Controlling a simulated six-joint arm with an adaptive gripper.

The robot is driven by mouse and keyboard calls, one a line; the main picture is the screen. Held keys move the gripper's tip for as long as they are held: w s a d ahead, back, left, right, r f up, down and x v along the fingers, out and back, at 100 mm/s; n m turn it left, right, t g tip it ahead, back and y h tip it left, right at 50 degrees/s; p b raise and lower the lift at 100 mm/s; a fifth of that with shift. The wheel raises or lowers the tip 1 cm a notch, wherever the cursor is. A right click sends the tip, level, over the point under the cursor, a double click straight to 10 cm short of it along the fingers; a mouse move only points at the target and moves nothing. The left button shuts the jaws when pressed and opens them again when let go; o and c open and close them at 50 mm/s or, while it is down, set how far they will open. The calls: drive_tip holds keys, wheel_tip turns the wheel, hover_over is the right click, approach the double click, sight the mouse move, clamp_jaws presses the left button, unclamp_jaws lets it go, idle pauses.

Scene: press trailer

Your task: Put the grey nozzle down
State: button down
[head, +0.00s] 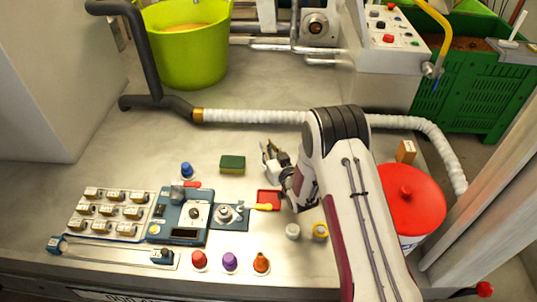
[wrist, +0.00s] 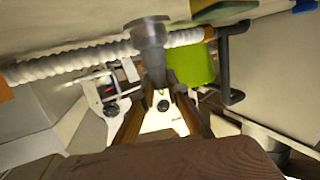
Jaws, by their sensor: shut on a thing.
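The grey nozzle (wrist: 150,38) shows in the wrist view as a grey cylinder with a tapering part, between the tips of my gripper (wrist: 156,82). My gripper is shut on it. In the head view my gripper (head: 273,158) is over the metal bench (head: 150,130), right of the green and yellow sponge. The nozzle is too small there to make out clearly, and I cannot tell its height above the bench.
Small coloured pieces stand at the front: red (head: 199,259), purple (head: 230,262), orange (head: 261,263), white (head: 293,231). A blue one (head: 187,170), a sponge (head: 232,164) and a red square (head: 268,198) lie nearby. A white hose (head: 255,117) runs behind; a red-lidded bucket (head: 410,198) stands right.

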sight(270, 156)
drive_tip(key=shift+f, duration=0.1)
drive_tip(key=shift+f, duration=1.75)
drive_tip(key=shift+f, duration=0.1)
drive_tip(key=c, duration=2)
unclamp_jaws()
